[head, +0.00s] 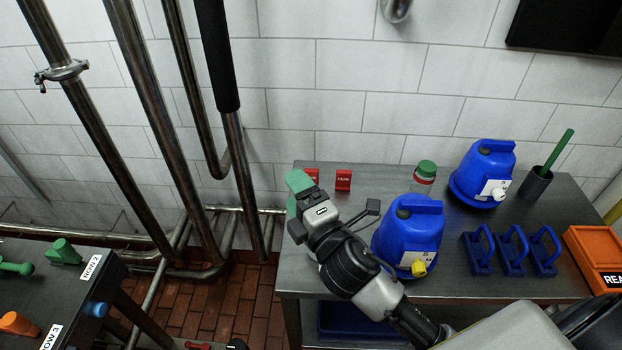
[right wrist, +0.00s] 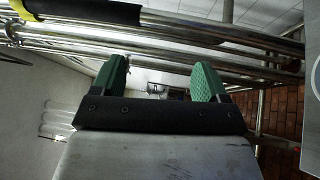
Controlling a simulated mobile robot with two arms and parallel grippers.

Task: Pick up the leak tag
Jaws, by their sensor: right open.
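A small red tag (head: 343,180) with pale lettering, seemingly the leak tag, stands near the back left of the grey metal table. A second red tag (head: 311,174) stands to its left, partly hidden behind my gripper. My right gripper (head: 297,192), with green fingertips, is at the table's left edge, left of and nearer than the tags, touching neither. In the right wrist view the gripper (right wrist: 161,80) is open, with nothing between its green fingers; no tag shows there. My left gripper is not in view.
On the table (head: 462,303) stand a blue container (head: 408,237) with a yellow tap, another blue container (head: 486,170), a green-lidded jar (head: 425,177), several blue holders (head: 513,250) and an orange box (head: 596,255). Steel pipes (head: 160,130) rise left of it.

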